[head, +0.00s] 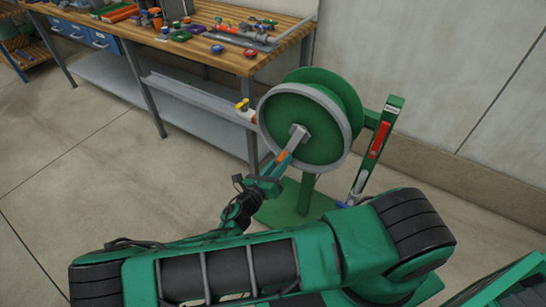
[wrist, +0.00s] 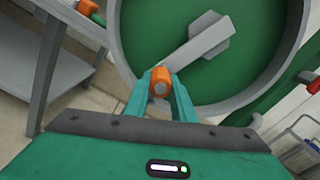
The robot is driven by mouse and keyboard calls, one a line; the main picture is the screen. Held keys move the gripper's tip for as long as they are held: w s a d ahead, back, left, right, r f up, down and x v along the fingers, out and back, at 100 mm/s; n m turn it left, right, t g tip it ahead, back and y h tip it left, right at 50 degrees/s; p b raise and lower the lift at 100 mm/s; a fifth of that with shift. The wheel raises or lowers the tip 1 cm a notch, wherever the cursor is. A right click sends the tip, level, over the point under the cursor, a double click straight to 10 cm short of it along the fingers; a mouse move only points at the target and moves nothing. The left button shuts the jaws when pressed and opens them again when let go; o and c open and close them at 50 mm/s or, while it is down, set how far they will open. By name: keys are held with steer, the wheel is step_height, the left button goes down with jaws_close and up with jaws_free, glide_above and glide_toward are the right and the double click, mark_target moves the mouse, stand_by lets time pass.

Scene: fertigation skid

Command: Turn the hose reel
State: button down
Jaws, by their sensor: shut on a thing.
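The hose reel (head: 303,120) is a green drum with a grey rim on a green stand, in the middle of the head view. Its grey crank arm (head: 298,135) points down and left from the hub, with an orange handle (head: 282,157) at its end. My gripper (head: 275,167) is at the lower left of the drum face, shut on the orange handle. In the wrist view the orange handle (wrist: 160,82) sits between my two teal fingers, and the grey crank arm (wrist: 200,45) runs up and right from it. Part of the handle is hidden by the fingers.
A wooden workbench (head: 195,50) with tools and fittings stands behind and left of the reel. A green post (head: 385,130) with a red-handled part stands right of it. A wall is behind. The floor (head: 110,160) at the left is clear.

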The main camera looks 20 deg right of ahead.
steer(key=shift+s+d+f+n, duration=0.15)
steer(key=shift+s+d+n, duration=0.5)
steer(key=shift+n, duration=0.3)
steer(key=shift+s+d+f+n, duration=0.1)
steer(key=shift+s+d+n, duration=0.3)
steer(key=shift+s+n, duration=0.45)
steer(key=c, duration=1.5)
jaws_free()
steer(key=shift+d, duration=0.1)
steer(key=shift+w, duration=0.1)
steer(key=v, duration=1.1)
steer(key=shift+w, duration=0.1)
